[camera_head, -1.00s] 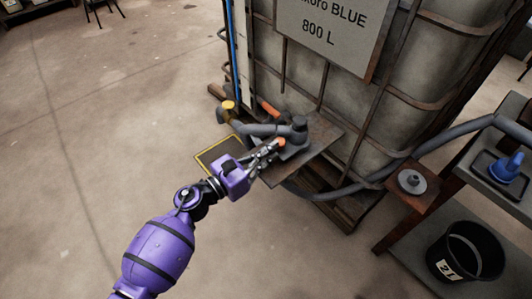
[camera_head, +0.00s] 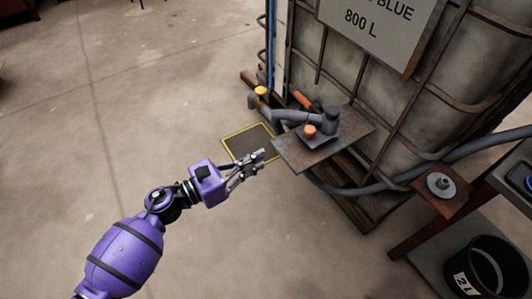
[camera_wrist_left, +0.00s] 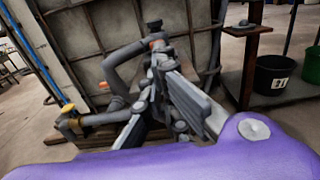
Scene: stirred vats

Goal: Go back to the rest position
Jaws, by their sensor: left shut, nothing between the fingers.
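My left gripper (camera_head: 250,165) is shut and empty, held in the air left of the rusty plate (camera_head: 350,142) on the tank's side. In the head view a gap shows between its fingertips and the plate. In the left wrist view the gripper (camera_wrist_left: 158,62) hides part of the pipework behind it. My purple left arm reaches in from the lower left. On the plate sit a grey fitting (camera_head: 329,120) and a small orange-red knob (camera_head: 310,131). My right gripper is not in view.
A large caged tank (camera_head: 345,60) with an 800 L sign (camera_head: 380,25) stands behind the plate. A yellow-edged mat (camera_head: 233,138) lies on the floor. A black bucket (camera_head: 490,270) stands under a bench at the right. The floor at the left is clear.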

